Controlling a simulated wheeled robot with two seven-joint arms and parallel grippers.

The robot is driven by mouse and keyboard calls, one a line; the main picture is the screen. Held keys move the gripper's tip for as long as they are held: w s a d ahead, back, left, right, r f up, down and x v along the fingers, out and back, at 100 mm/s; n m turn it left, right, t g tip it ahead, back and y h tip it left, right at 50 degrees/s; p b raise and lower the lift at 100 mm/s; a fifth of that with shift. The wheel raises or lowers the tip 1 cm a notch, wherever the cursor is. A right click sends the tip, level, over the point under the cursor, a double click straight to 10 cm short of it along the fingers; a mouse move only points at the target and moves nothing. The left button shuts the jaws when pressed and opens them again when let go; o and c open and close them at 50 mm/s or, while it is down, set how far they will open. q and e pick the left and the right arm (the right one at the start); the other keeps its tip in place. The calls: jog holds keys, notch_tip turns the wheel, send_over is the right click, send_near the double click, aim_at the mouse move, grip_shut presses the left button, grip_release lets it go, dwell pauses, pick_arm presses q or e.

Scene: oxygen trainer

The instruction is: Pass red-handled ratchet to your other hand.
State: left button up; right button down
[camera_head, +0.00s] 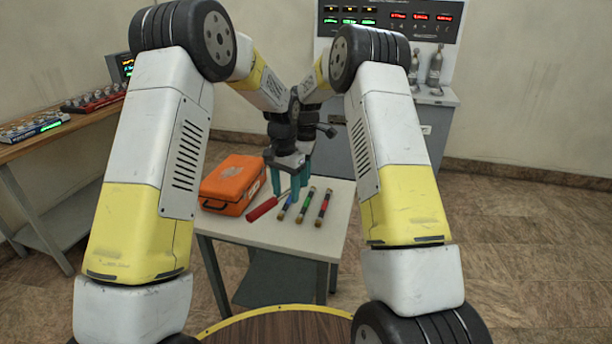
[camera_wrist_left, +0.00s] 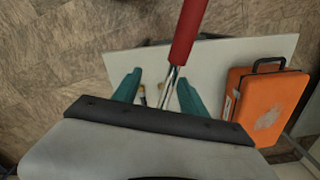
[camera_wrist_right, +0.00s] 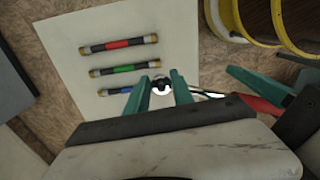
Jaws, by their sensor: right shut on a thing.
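The red-handled ratchet shows in the head view with its red handle (camera_head: 262,209) pointing down-left above the table. My right gripper (camera_wrist_right: 160,92) is shut on the ratchet's metal head end. In the right wrist view the shaft runs right to the red handle (camera_wrist_right: 262,104). My left gripper (camera_wrist_left: 158,92) is open, its teal fingers on either side of the metal shaft with gaps showing. In the left wrist view the red handle (camera_wrist_left: 188,32) extends to the top edge. In the head view the two grippers are close together and partly hide each other.
An orange case (camera_head: 232,184) stands on the table (camera_head: 270,232) at left. Blue (camera_head: 284,204), green (camera_head: 305,205) and red (camera_head: 323,207) banded cylinders lie to the right. A grey cabinet (camera_head: 440,125) stands behind; a side bench (camera_head: 60,130) is at far left.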

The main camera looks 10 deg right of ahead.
pick_arm(q)
jog(key=s+a+r+n+t, duration=0.1)
jog(key=s+a+r, duration=0.15)
jog(key=r, duration=0.65)
jog(key=s+a+r, duration=0.1)
jog(key=a+r, duration=0.2)
jog(key=r, duration=0.6)
jog(key=s+a+r+n+t+h, duration=0.2)
jog(key=s+a+r, duration=0.35)
jog(key=s, duration=0.25)
jog(key=s+a+f+n+t, duration=0.1)
jog(key=s+a+n, duration=0.1)
jog(key=s, duration=0.6)
jog(key=s+a+f+n+t, duration=0.1)
jog(key=s+a+n+t, duration=0.1)
jog(key=s+a, duration=0.3)
jog(key=shift+s+n, duration=0.4)
jog(key=shift+s, duration=1.55)
jog(key=shift+r, duration=0.1)
